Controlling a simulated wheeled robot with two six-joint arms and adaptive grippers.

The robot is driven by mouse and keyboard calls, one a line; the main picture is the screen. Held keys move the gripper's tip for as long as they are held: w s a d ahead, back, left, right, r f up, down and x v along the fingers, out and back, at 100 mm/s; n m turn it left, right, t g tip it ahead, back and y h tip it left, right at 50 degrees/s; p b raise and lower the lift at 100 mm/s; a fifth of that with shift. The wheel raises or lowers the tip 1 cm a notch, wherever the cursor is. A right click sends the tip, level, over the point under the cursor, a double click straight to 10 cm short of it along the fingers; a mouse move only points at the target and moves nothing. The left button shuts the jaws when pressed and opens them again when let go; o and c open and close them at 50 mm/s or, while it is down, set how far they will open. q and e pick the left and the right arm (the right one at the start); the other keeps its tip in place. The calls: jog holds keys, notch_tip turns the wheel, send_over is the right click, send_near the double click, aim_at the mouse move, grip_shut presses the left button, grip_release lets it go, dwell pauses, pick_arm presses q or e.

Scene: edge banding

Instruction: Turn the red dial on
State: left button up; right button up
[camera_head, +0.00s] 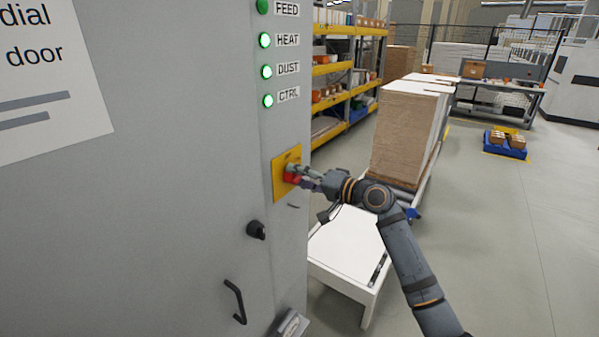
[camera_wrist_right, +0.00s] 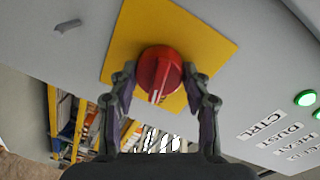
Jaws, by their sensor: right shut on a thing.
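The red dial (camera_wrist_right: 158,72) sits on a yellow plate (camera_wrist_right: 205,35) on the grey cabinet, and a white mark on the dial shows in the right wrist view. In the head view the red dial (camera_head: 292,176) is partly hidden by my right gripper (camera_head: 298,174), and the yellow plate (camera_head: 281,190) shows around it. My right gripper (camera_wrist_right: 160,88) has one finger on each side of the dial and is shut on it. My left gripper is not in view.
A black knob (camera_head: 256,230) and a door handle (camera_head: 235,301) stick out from the cabinet below. A white table (camera_head: 345,245) stands beside it, with stacked panels (camera_head: 405,135) behind.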

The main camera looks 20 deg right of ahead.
jog(key=shift+m+p, duration=0.6)
jog(key=shift+m, duration=0.6)
jog(key=o, duration=1.1)
jog(key=shift+o, duration=0.2)
jog(key=v, duration=0.7)
jog(key=shift+s+d, duration=0.15)
jog(key=shift+d, duration=0.1)
